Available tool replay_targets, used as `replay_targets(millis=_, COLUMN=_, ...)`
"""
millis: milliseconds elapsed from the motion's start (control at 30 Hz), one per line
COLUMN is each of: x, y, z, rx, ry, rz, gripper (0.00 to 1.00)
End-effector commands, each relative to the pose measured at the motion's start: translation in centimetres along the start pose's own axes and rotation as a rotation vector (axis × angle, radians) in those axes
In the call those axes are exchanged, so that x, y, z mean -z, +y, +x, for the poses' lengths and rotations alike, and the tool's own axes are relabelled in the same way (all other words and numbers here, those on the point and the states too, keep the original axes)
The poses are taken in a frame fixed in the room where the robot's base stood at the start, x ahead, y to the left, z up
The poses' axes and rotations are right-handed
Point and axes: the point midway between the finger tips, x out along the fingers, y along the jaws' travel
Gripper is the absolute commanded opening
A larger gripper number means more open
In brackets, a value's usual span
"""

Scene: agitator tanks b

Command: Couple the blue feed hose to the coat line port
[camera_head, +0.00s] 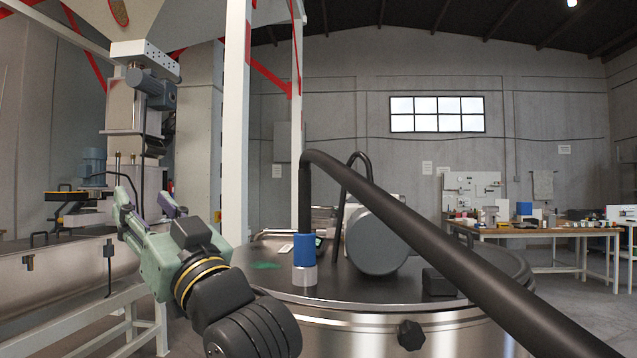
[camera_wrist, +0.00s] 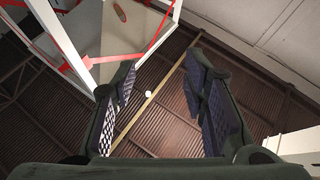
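A thick black hose (camera_head: 400,212) with a blue collar (camera_head: 304,250) at its end arches over the tank and runs out at the lower right. The collar is upright, directly above a silver fitting (camera_head: 304,276) on the dark tank lid (camera_head: 340,284). They appear to touch; I cannot tell whether they are locked. No port label is readable. My gripper (camera_head: 143,200) is left of the hose, apart from it, pointing up and away. In the wrist view my gripper (camera_wrist: 160,90) has its padded fingers wide apart, with nothing between them.
A grey cylindrical housing (camera_head: 374,241) and a thinner black hose (camera_head: 343,195) stand behind the collar. A black knob (camera_head: 411,335) is on the tank's front side. A white post (camera_head: 236,130) rises behind my arm. A trough (camera_head: 60,275) is at left, a workbench (camera_head: 540,232) at right.

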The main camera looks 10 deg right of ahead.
Motion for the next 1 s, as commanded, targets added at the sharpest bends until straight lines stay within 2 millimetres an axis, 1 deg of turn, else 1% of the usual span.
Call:
replay_targets(millis=33, x=1.9, y=3.9, z=-1.4, rx=-0.06, ry=-0.064, rz=-0.018, gripper=0.4)
replay_targets(millis=67, x=2.6, y=5.8, z=-2.4, rx=-0.09, ry=-0.109, rz=-0.022, gripper=0.4)
replay_targets(millis=100, x=3.7, y=8.2, z=-4.0, rx=-0.131, ry=-0.167, rz=-0.024, gripper=0.4)
replay_targets(millis=167, x=5.3, y=11.0, z=-6.5, rx=-0.187, ry=-0.249, rz=-0.025, gripper=0.4)
replay_targets(millis=200, x=6.3, y=12.4, z=-8.1, rx=-0.221, ry=-0.297, rz=-0.024, gripper=0.4)
replay_targets(millis=267, x=7.6, y=13.9, z=-10.5, rx=-0.263, ry=-0.361, rz=-0.023, gripper=0.4)
replay_targets(millis=300, x=8.5, y=14.7, z=-12.0, rx=-0.289, ry=-0.398, rz=-0.021, gripper=0.4)
replay_targets(millis=400, x=10.0, y=15.8, z=-14.8, rx=-0.338, ry=-0.469, rz=-0.018, gripper=0.4)
replay_targets(millis=500, x=10.8, y=16.2, z=-16.5, rx=-0.363, ry=-0.51, rz=-0.016, gripper=0.4)
replay_targets(millis=567, x=10.9, y=16.4, z=-16.7, rx=-0.369, ry=-0.52, rz=-0.014, gripper=0.4)
replay_targets(millis=667, x=10.6, y=16.7, z=-16.2, rx=-0.37, ry=-0.524, rz=-0.011, gripper=0.4)
replay_targets(millis=767, x=10.0, y=17.1, z=-15.0, rx=-0.37, ry=-0.525, rz=-0.011, gripper=0.4)
replay_targets(millis=1000, x=7.9, y=18.7, z=-11.4, rx=-0.37, ry=-0.523, rz=-0.011, gripper=0.4)
